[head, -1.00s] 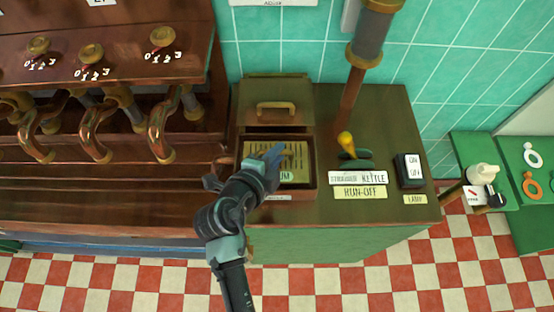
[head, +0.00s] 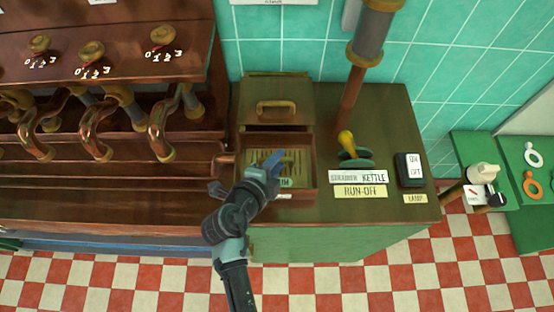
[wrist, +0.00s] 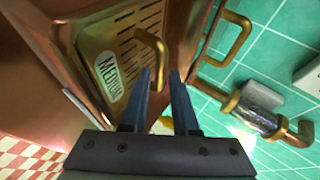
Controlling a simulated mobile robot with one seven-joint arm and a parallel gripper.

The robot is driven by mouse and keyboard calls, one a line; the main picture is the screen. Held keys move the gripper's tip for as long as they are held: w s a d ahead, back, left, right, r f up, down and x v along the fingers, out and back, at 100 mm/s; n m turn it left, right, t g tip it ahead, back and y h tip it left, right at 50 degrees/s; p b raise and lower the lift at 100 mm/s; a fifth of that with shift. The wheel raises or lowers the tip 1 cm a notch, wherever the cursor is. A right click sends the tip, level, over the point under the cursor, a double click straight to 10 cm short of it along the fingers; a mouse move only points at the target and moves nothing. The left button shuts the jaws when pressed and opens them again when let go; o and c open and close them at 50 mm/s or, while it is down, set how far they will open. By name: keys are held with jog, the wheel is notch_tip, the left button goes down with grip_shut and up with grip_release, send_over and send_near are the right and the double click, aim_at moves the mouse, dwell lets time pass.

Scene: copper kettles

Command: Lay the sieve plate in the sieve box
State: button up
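The brass-coloured, slotted sieve plate (head: 298,164) lies inside the open sieve box (head: 312,182), below its rim. In the wrist view the plate (wrist: 104,48) shows a "MEDIUM" label and an arched brass handle (wrist: 160,52). My gripper (head: 274,160) is over the plate in the head view and hides part of it. In the wrist view my gripper (wrist: 164,74) has its two fingers apart with a gap between them. The plate's handle is just beyond the fingertips, near the left finger. Whether they touch is unclear.
A lid with a handle (head: 277,106) is behind the box opening. To the right on the cabinet are a yellow-knobbed lever (head: 347,142), a run-off label (head: 361,191) and a switch (head: 409,170). Copper pipes (head: 166,130) stand left. A thick pipe (head: 368,45) rises behind.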

jog(key=shift+r, duration=0.15)
jog(key=shift+s+a+r, duration=0.1)
jog(key=shift+s+a, duration=0.05)
jog(key=shift+s, duration=0.1)
jog(key=b+v, duration=0.1)
jog(key=v, duration=1)
jog(key=w+r+n+t+y, duration=0.2)
jog(key=w+r+n+t, duration=0.3)
jog(key=r, duration=0.9)
jog(key=w+r+n+t+y, duration=0.15)
jog(key=w+r+n, duration=0.4)
jog(key=r, duration=0.85)
jog(key=s+d+r+n+t, duration=0.1)
jog(key=s+r+n+t, duration=0.2)
jog(key=r, duration=0.6)
jog(key=s+d+r+n+t+y, duration=0.1)
jog(key=s+d+r+n+t, duration=0.1)
jog(key=r, duration=0.8)
jog(key=s+d+r+n+t, duration=0.1)
jog(key=s+r+n+t, duration=0.2)
jog(key=r, duration=0.7)
jog(key=shift+s+d+n+t+y, duration=0.25)
jog(key=shift+s+n+t+y, duration=0.15)
jog(key=shift+n+t, duration=0.65)
